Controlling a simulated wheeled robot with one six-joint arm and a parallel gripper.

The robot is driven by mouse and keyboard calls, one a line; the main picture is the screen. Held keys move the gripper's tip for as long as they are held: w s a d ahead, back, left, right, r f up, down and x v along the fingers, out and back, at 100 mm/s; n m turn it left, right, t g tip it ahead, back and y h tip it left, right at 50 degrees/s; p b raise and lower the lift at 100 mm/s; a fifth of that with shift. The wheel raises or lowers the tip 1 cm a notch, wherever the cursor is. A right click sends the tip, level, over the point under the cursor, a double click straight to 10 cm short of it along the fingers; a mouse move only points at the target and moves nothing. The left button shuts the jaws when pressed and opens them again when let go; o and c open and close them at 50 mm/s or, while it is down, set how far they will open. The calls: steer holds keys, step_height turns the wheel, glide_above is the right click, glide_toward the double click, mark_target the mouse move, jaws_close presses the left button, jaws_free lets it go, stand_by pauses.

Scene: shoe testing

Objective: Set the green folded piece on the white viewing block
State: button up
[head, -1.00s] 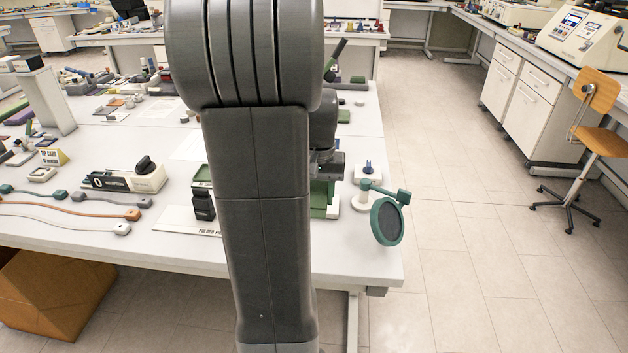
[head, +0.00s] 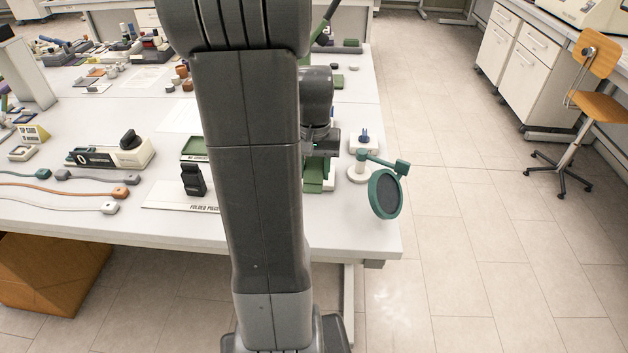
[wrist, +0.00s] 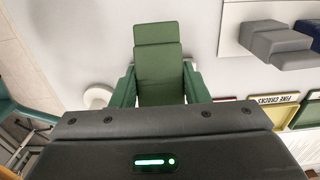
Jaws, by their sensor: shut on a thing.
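My gripper (wrist: 160,80) is shut on the green folded piece (wrist: 159,55), which extends away from the jaws in the wrist view. In the head view the piece (head: 314,176) shows just right of my arm, below the wrist, near the table's front right corner. A white edge (head: 330,178) shows beside and behind the green there; it may be the white viewing block, mostly hidden by the piece and my arm. I cannot tell whether the piece touches it.
A green-rimmed magnifier (head: 387,193) on a white round base stands close to the right. A dark folded piece (head: 193,180) stands on a white labelled strip (head: 165,200) left of my arm. Grey and navy pieces (wrist: 277,45) show in the wrist view, with labelled trays (wrist: 262,108) below.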

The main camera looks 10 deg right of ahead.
mark_target(314, 183)
steer(key=shift+f, duration=2.2)
steer(key=shift+f, duration=0.3)
steer(key=o, duration=1.1)
steer(key=shift+r, duration=0.1)
steer(key=shift+c, duration=0.2)
